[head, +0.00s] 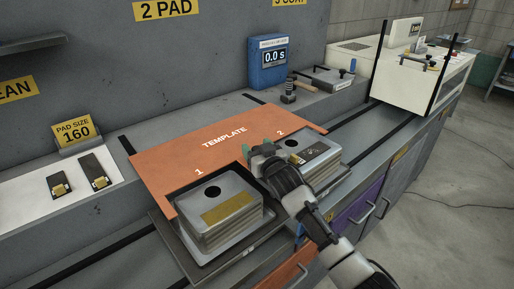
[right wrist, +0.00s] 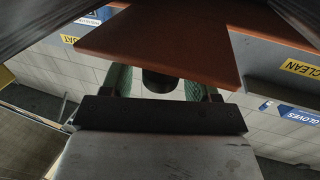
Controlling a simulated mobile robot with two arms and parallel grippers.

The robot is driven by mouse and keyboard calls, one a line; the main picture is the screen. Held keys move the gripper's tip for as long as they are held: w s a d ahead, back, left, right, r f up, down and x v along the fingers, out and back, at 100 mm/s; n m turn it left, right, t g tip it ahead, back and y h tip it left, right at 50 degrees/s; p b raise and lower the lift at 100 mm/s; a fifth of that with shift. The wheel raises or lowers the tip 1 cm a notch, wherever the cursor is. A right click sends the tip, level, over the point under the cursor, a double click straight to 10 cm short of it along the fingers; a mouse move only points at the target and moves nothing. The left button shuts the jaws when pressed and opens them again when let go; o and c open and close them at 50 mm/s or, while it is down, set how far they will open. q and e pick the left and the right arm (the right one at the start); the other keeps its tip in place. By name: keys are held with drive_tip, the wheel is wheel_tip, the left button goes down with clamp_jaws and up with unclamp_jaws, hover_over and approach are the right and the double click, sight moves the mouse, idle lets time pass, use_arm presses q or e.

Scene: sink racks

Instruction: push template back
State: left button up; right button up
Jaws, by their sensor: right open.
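The orange template (head: 180,155), marked TEMPLATE, 1 and 2, lies flat over the grey bench, with a cutout at each number. A metal block with a round hole (head: 213,207) stands in cutout 1, and a second metal block (head: 325,172) stands at cutout 2. My right gripper (head: 257,150) is open, between the cutouts at the template's front middle part, and hides some of it. In the right wrist view its green-padded fingers (right wrist: 157,85) are apart, with the orange template (right wrist: 165,38) close by. I cannot tell whether they touch. My left gripper is not in view.
A blue timer (head: 268,62) reading 0.0 s stands behind the template, beside a dark-based stamp-like tool (head: 289,92). Dark rails (head: 370,135) run along the bench. A white machine (head: 405,85) stands at the far right. A "PAD SIZE 160" sign (head: 75,133) stands at left.

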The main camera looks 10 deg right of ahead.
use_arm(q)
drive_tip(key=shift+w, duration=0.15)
use_arm(e)
drive_tip(key=shift+w, duration=0.1)
